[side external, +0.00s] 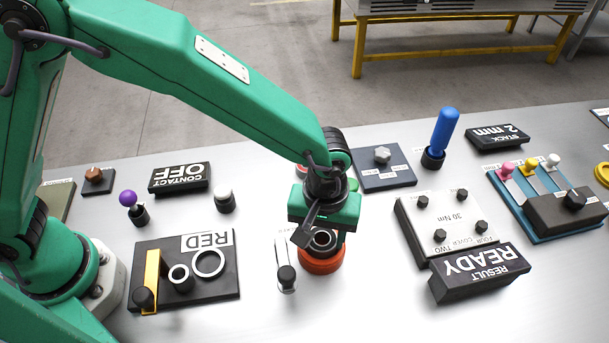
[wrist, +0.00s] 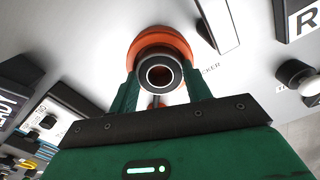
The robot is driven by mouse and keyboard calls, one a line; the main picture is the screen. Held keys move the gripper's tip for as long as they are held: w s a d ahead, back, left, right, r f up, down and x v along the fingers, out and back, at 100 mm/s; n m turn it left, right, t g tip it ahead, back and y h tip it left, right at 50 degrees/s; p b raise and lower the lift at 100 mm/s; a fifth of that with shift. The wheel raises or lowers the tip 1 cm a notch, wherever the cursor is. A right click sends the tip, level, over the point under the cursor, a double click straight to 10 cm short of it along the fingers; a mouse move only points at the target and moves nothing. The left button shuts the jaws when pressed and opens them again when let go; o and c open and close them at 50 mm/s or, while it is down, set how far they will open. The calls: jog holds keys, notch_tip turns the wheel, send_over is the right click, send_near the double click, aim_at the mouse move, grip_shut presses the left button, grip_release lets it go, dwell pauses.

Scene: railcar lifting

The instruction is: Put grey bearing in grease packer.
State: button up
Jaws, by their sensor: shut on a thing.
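My gripper (side external: 322,228) is shut on the grey bearing (side external: 321,240), a dark ring with a light inner bore. The bearing also shows between the two green fingers in the wrist view (wrist: 160,76). The grease packer (side external: 322,263) is a round orange-red body directly below the gripper. In the wrist view the orange packer (wrist: 159,38) shows behind the bearing, its centre covered by it. I cannot tell whether the bearing touches the packer or hangs just above it.
A white lever plate with a black knob (side external: 286,277) stands close left of the packer. A dark block marked RED (side external: 215,279) with rings lies farther left. A light plate with bolts (side external: 447,222) and the READY sign (side external: 480,270) lie to the right.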

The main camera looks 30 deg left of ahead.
aim_at(322, 237)
jog(key=shift+f, duration=0.4)
jog(key=shift+f, duration=0.3)
jog(key=o, duration=1.1)
jog(key=shift+a, duration=0.1)
jog(key=shift+r, duration=0.6)
notch_tip(322, 237, up, 12)
jog(key=shift+r, duration=0.15)
